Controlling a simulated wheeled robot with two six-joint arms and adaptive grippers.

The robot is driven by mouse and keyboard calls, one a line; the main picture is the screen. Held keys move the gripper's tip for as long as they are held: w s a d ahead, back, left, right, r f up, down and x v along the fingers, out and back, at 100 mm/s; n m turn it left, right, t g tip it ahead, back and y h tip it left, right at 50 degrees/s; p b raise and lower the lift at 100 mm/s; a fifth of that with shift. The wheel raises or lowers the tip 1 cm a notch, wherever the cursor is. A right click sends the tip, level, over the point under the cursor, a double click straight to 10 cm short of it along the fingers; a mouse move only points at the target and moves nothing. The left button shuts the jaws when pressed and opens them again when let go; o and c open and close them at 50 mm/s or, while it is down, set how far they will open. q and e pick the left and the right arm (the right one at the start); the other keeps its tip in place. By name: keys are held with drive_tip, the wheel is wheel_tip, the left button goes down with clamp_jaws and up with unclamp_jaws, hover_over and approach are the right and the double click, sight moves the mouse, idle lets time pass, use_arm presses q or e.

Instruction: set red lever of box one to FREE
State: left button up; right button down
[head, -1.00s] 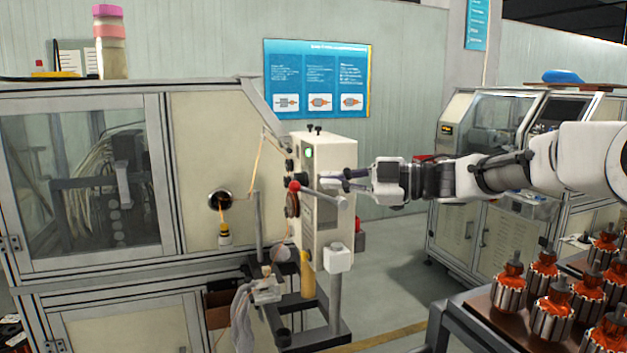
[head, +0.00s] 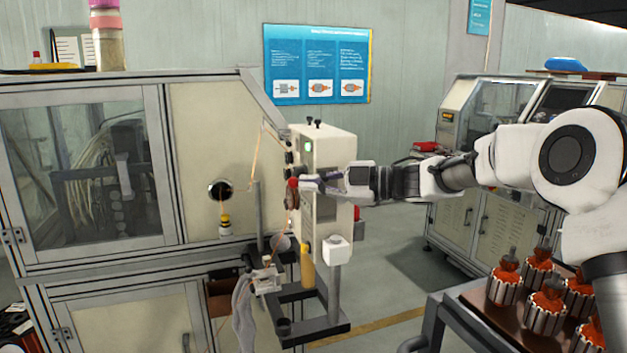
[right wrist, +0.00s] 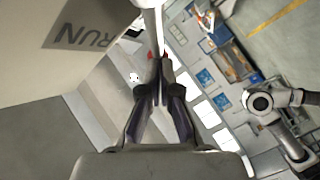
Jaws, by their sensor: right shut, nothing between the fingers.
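Box one, a cream control box (head: 325,150) with a green light, stands on a post beside the winding machine. A red knob (head: 293,184) shows at its front, just left of the fingertips of my right gripper (head: 310,183). The lever's bar is mostly hidden behind the gripper. In the right wrist view the fingers (right wrist: 158,68) are shut with nothing between them. A pale bar (right wrist: 150,20) and bits of red show just beyond their tips; I cannot tell if they touch. The word RUN is on the box face (right wrist: 110,45) there. My left gripper is not in view.
The cream winding machine (head: 205,130) with a glass door fills the left. Copper wire runs close to the box's left side. A cart (head: 475,300) with several red-topped armatures stands at the lower right. Open floor (head: 385,285) lies between.

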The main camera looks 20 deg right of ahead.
wheel_tip(320, 180, down, 8)
drive_tip(key=a+n+h+p, duration=0.1)
drive_tip(key=shift+r+g+h, duration=0.25)
drive_tip(key=shift+g+h, duration=0.15)
idle(0.6)
drive_tip(key=shift+s+a+r, duration=0.1)
drive_tip(key=shift+a, duration=0.05)
